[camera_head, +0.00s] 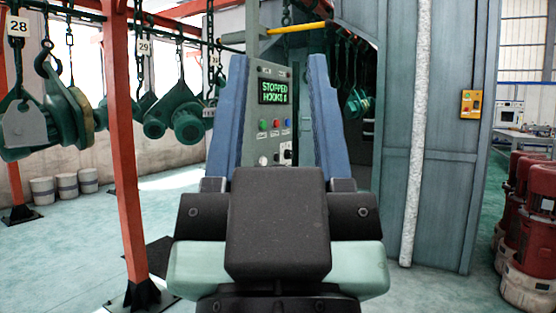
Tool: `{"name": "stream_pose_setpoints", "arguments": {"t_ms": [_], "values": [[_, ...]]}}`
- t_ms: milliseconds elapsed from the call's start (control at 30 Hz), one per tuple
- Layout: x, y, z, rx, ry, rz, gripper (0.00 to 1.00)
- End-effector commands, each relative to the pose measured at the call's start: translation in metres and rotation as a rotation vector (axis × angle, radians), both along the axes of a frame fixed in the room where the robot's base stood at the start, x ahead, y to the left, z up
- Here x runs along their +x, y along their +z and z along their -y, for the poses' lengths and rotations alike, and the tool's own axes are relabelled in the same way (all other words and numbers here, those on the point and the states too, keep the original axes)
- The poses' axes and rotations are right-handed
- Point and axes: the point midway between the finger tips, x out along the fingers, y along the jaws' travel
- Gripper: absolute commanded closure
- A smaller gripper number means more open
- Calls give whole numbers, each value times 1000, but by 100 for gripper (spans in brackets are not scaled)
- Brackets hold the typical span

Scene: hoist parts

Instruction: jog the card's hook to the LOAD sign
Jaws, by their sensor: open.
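My gripper (277,65) is open and empty, its two blue fingers upright in front of a grey control panel (250,105). The panel stands between and beyond the fingers. Its display (272,92) reads STOPPED in green, with a HOOK line whose end is hard to read. Below it are a green button (263,125), a red button (276,123) and a blue button (287,122), with a dark switch (286,155) lower down. Hook number plates 28 (18,27) and 29 (144,47) hang at the left. I see no card and no LOAD sign.
Green hoist parts (40,120) hang from an overhead line at the left. An orange post (124,150) stands left of my gripper. A grey booth wall (440,130) is at the right, with red motors (525,240) beyond. Several grey drums (67,185) stand at the left wall.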

Motion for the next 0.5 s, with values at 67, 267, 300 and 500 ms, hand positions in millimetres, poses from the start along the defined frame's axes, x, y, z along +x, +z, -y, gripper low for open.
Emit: {"name": "stream_pose_setpoints", "arguments": {"t_ms": [67, 267, 300, 500], "values": [[0, 0, 0, 0, 0, 0, 63], [0, 0, 0, 0, 0, 0, 99], [0, 0, 0, 0, 0, 0, 100], [0, 0, 0, 0, 0, 0, 100]]}}
